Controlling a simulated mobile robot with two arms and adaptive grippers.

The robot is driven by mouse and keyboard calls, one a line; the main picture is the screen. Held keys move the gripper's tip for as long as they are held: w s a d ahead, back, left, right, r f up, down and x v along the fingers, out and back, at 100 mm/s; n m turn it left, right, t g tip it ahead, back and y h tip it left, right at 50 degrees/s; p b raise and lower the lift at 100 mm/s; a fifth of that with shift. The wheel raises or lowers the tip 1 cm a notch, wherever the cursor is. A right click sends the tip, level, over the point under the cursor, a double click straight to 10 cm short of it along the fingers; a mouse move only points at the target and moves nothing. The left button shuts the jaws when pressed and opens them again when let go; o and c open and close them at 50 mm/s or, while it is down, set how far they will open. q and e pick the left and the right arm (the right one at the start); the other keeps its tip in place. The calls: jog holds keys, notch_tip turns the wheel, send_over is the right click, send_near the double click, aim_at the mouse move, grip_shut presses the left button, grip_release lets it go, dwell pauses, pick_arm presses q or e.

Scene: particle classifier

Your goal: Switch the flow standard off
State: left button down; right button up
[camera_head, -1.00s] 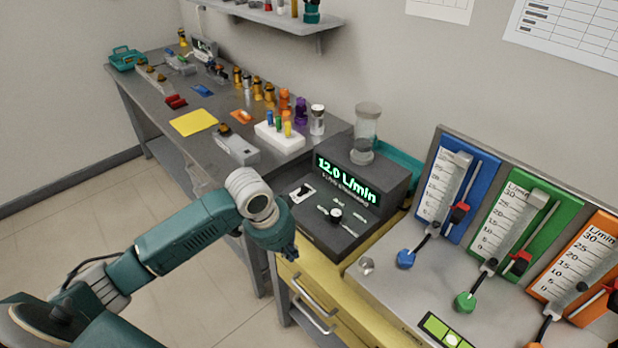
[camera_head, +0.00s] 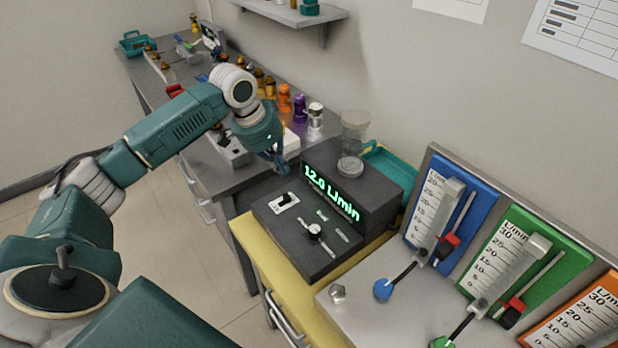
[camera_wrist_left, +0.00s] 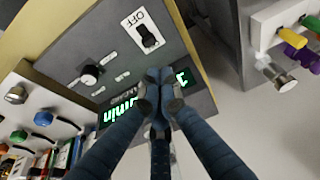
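The flow standard (camera_head: 372,197) is a dark grey box with a sloped front panel on the yellow cabinet. Its green display reads 12.0 L/min. A black toggle switch (camera_head: 285,201) sits on a white plate at the panel's left; in the left wrist view the switch (camera_wrist_left: 148,38) shows beside the word OFF. A round black knob (camera_head: 314,230) is on the same panel. My left gripper (camera_head: 281,165) is above and behind the switch, apart from it. In the left wrist view its fingers (camera_wrist_left: 160,77) are closed together with nothing visible between them. My right gripper is not in view.
A clear glass jar (camera_head: 354,135) stands on the flow standard. Blue (camera_head: 468,205) and green (camera_head: 562,235) flowmeter panels stand to the right. The grey bench (camera_head: 205,165) behind my left arm holds bottles and a white block. Open air lies above the sloped panel.

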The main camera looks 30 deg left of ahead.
aim_at(287, 198)
pick_arm(q)
jog(key=p+x, duration=0.1)
jog(key=x, duration=0.7)
jog(key=shift+f+p, duration=0.3)
jog(key=shift+p, duration=0.05)
jog(key=shift+w+f, duration=0.15)
jog(key=shift+f, duration=0.45)
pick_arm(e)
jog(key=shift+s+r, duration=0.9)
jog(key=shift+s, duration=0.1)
